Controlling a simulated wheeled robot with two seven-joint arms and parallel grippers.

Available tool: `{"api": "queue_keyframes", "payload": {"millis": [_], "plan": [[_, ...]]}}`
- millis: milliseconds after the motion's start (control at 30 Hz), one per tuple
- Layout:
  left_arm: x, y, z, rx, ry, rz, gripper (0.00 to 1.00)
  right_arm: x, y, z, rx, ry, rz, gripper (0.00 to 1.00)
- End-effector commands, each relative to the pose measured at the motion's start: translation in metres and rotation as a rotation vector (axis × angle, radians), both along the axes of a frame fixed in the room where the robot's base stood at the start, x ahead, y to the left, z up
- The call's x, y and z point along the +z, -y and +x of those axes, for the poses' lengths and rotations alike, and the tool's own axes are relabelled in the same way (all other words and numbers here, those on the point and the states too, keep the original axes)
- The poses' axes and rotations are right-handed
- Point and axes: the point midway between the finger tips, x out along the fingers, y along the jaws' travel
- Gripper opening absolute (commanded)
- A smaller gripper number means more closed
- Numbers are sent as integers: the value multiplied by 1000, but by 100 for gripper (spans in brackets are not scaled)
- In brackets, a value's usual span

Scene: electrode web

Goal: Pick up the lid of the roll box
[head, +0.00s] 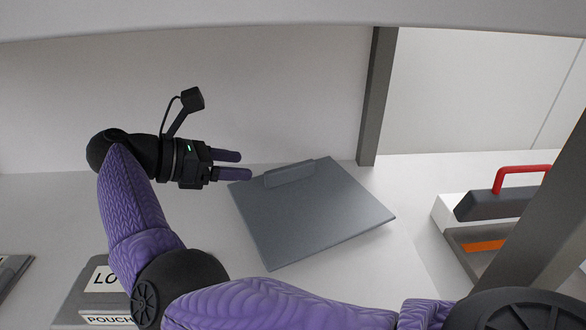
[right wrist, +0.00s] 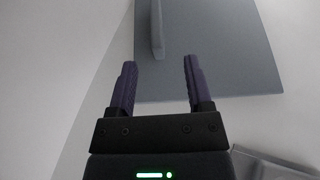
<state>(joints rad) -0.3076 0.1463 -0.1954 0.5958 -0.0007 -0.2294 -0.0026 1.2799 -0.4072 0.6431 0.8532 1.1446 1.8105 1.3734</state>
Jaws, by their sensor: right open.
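The lid (head: 315,215) is a flat dark grey plate with a raised bar handle (head: 290,173) along its far left edge. It lies on the white surface, turned at an angle. My right gripper (head: 245,166) is open and empty, with purple fingers pointing right, just left of the handle and apart from it. In the right wrist view the lid (right wrist: 225,55) lies beyond the open fingers (right wrist: 160,63), and the handle (right wrist: 157,30) shows ahead, roughly in line with the gap between them. My left gripper is not in view.
A grey post (head: 378,95) stands behind the lid, near its far right corner. A white and grey device with a red handle (head: 522,170) is at the right. A labelled grey box (head: 70,300) sits front left, partly behind my arm. A white wall closes the back.

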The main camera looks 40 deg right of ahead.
Motion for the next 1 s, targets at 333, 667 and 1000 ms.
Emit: {"api": "queue_keyframes", "payload": {"millis": [333,667,1000], "plan": [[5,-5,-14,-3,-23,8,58,-25,50,-13,-4,-2,-1,65],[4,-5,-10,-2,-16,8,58,-46,87,-20,-1,-2,-1,65],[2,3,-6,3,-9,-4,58,-46,86,-19,0,-1,-1,20]]}}
